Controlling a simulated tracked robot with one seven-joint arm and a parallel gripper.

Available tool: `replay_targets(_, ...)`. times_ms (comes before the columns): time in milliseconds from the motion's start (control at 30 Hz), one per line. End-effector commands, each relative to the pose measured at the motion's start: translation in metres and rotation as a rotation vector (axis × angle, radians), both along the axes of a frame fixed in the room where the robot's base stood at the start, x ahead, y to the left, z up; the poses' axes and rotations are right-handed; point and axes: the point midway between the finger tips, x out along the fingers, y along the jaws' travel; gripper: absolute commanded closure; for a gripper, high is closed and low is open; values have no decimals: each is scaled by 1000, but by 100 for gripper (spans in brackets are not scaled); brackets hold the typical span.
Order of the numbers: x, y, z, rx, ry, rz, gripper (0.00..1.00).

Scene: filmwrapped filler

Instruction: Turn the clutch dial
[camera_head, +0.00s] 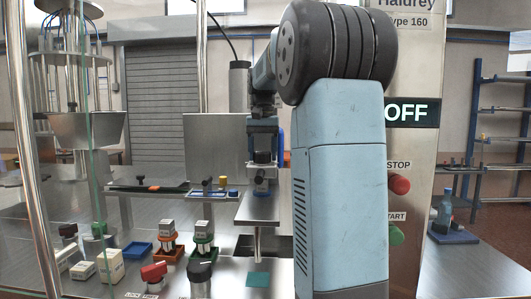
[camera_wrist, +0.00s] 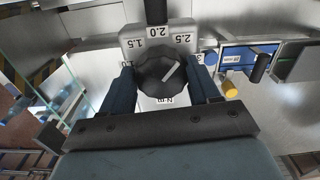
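The clutch dial (camera_wrist: 160,78) is a dark scalloped knob on a grey plate marked 1.5, 2.0 and 2.5, with N·m below it. Its white pointer line slants to the upper right, between the 2.0 and 2.5 marks. My gripper (camera_wrist: 161,80) has one dark blue finger on each side of the dial, close to its rim. I cannot tell whether the fingers press on it.
In the head view a panel at right reads OFF (camera_head: 406,112), with a red stop button (camera_head: 399,184). Clamps and a blue tray (camera_head: 138,249) lie at front left.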

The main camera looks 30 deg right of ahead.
Motion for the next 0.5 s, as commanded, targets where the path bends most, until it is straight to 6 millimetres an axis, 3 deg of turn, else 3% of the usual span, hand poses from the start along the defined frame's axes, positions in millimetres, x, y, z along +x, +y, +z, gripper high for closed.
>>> replay_targets(200,0,0,0,1,0,1,18)
replay_targets(500,0,1,3,1,0,2,18)
